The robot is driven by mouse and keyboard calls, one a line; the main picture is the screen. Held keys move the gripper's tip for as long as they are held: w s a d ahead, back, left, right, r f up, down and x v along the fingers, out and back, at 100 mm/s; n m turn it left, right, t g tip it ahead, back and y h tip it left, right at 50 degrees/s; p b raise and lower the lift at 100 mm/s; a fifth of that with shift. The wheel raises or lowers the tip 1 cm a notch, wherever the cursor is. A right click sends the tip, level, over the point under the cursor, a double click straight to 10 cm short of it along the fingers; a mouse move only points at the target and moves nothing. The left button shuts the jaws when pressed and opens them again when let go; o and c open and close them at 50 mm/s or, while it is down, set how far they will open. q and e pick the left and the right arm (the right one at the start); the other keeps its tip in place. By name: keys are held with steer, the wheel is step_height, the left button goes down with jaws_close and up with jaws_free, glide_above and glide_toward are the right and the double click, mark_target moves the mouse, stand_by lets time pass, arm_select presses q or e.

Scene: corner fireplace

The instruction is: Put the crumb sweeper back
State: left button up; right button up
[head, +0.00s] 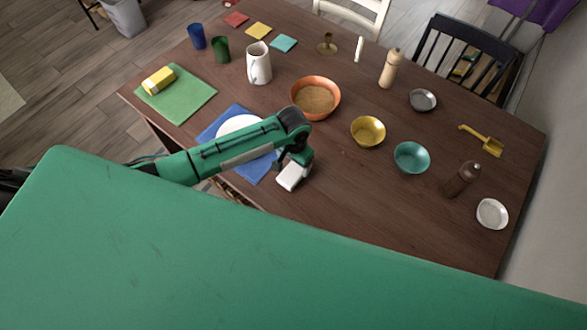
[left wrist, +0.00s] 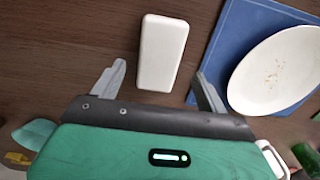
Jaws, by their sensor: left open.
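A white rounded block (head: 292,177), which I take to be the crumb sweeper, lies on the brown table near its front edge, right of the blue mat. My left gripper (head: 298,160) is just above it, pointing down and open. In the left wrist view the white block (left wrist: 163,52) shows between and beyond the two spread fingers (left wrist: 160,85), and neither finger visibly touches it. A white plate (left wrist: 275,72) with crumbs lies on the blue mat (left wrist: 222,48) beside it. My right gripper is not in view.
A yellow scoop (head: 486,143) lies near the right edge.

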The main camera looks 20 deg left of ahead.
mark_target(294, 171)
arm_select(q)
step_height(294, 171, up, 6)
steer(key=shift+b, duration=0.35)
stand_by(0.4)
